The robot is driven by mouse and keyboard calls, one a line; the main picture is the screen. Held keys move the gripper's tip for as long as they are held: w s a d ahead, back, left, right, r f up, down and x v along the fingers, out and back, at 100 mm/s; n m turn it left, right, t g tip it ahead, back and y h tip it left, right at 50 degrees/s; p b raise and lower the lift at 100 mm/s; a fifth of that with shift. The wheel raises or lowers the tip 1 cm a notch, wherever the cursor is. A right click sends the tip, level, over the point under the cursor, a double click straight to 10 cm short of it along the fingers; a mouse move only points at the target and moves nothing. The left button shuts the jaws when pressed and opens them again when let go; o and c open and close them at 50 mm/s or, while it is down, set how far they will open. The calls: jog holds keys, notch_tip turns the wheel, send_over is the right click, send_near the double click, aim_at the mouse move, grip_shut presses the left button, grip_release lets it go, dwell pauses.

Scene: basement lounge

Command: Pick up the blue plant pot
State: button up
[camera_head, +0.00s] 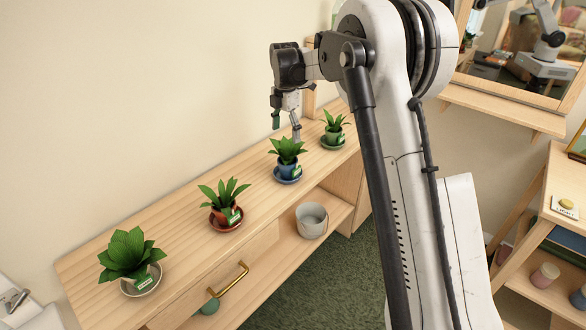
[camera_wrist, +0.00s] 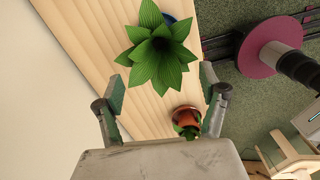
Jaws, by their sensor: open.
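The blue plant pot (camera_head: 287,170) stands upright on a blue saucer on the wooden shelf top, with a leafy green plant and a small tag. In the wrist view its leaves cover most of it, and only a bit of blue pot or saucer (camera_wrist: 169,18) shows at the top. My gripper (camera_head: 287,128) is above the shelf, pointing down, close above and behind this plant in the head view. In the wrist view my gripper (camera_wrist: 161,88) has its two fingers wide apart with nothing between them. The plant lies ahead of the fingertips there.
A red pot (camera_head: 226,217) and a pale pot (camera_head: 141,283) stand to the left, and a green pot (camera_head: 334,137) to the right. The red pot (camera_wrist: 186,116) is near the right finger. A grey bucket (camera_head: 312,220) sits on the lower shelf. A wall borders the back.

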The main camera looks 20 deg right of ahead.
send_over(287, 161)
notch_tip(287, 161, down, 7)
jog(key=shift+a+f, duration=0.1)
jog(key=shift+f, duration=0.1)
jog(key=shift+w+d+f, duration=0.1)
jog(key=shift+f, duration=1.25)
jog(key=shift+w+d+f, duration=0.1)
jog(key=shift+f, duration=1.25)
jog(key=c, duration=1.3)
jog(key=shift+c, duration=0.2)
jog(key=shift+r, duration=0.2)
